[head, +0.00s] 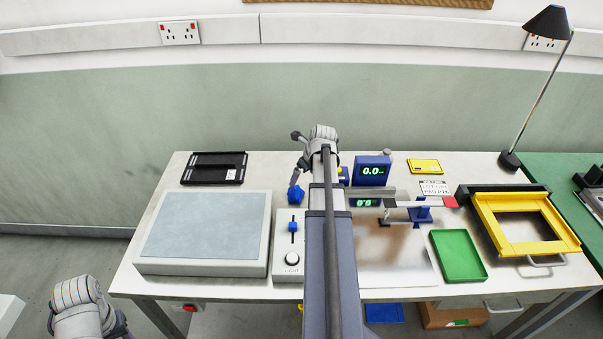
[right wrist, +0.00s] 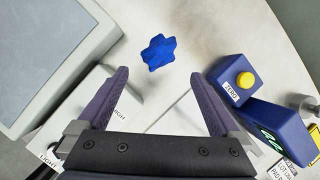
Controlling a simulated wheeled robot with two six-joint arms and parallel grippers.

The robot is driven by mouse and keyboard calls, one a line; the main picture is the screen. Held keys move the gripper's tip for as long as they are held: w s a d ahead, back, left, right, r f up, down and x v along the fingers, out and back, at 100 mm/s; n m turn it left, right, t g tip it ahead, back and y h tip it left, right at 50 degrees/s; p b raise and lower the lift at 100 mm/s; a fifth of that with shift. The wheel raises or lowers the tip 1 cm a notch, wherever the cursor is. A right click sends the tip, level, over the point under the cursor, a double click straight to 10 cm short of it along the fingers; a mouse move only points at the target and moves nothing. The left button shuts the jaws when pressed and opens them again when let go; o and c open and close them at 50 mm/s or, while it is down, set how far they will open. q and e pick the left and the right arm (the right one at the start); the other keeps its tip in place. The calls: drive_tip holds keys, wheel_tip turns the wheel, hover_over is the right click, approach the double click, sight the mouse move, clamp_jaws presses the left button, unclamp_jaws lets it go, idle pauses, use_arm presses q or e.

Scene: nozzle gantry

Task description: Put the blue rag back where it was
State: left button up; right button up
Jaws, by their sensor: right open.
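The blue rag (head: 295,194) is a small crumpled lump lying on the pale table, behind the control box with the blue slider. It also shows in the right wrist view (right wrist: 158,52), beyond the fingertips and between their lines. My right gripper (right wrist: 158,75) is open with nothing between its fingers, above the table near the rag and apart from it. In the head view its arm hides part of the table's middle. My left arm's wrist is at the lower left, off the table; its fingers are barely visible, so their state is unclear.
The control box (head: 289,240) and a large grey flat unit (head: 205,225) lie left of my right arm. A blue display box (head: 372,171) stands right of the rag. A green tray (head: 459,256) and yellow frame (head: 525,225) are farther right. A black tray (head: 214,168) is at back left.

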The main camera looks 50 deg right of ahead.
idle(0.3)
